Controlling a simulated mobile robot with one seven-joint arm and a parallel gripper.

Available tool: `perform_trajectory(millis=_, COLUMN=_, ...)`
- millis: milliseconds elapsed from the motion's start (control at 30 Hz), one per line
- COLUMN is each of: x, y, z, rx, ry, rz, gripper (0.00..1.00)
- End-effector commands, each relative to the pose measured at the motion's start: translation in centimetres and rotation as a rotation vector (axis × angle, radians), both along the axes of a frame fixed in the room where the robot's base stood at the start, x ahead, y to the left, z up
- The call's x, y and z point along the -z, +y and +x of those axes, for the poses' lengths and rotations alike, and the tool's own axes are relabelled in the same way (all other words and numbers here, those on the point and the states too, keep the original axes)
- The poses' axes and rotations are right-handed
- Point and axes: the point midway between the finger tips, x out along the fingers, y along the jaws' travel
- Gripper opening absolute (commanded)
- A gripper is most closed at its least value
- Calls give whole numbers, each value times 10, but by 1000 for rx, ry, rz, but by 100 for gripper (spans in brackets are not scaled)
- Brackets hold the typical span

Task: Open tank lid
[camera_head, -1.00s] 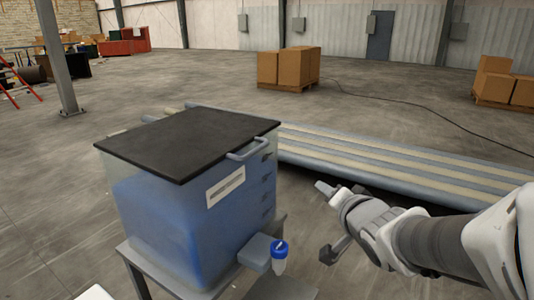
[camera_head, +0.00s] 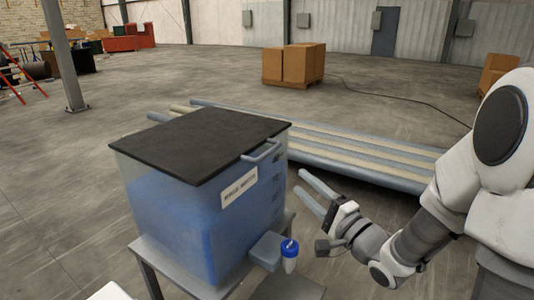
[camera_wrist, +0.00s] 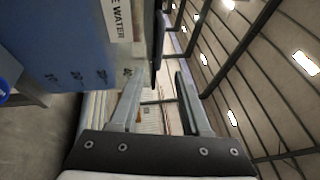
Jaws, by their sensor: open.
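The tank (camera_head: 180,215) is a clear box with blue liquid, standing on a grey stand. Its black flat lid (camera_head: 203,143) lies shut on top. A light grey-blue bar handle (camera_head: 262,151) sticks out from the lid's right edge. My gripper (camera_head: 308,186) is open and empty, to the right of the tank and a little below the handle, apart from it. In the wrist view, my gripper's two fingers (camera_wrist: 158,105) point ahead with a gap between them. The tank's labelled wall (camera_wrist: 75,45) fills the upper left there, and the dark lid edge (camera_wrist: 158,45) runs beside it.
Long grey rails (camera_head: 350,155) lie on the floor behind. Cardboard boxes (camera_head: 295,64) stand further back.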

Motion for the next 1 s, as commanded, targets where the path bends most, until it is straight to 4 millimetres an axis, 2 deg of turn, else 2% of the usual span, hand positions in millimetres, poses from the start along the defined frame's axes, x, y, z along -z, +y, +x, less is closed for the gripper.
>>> perform_trajectory(millis=400, x=-15, y=52, z=76, rx=-2, ry=-3, rz=-1, gripper=47)
perform_trajectory(millis=600, x=-20, y=70, z=105, rx=0, ry=-1, rz=-1, gripper=47)
perform_trajectory(millis=800, x=-24, y=79, z=119, rx=1, ry=0, rz=-1, gripper=47)
perform_trajectory(millis=1000, x=-25, y=80, z=121, rx=2, ry=1, rz=-2, gripper=47)
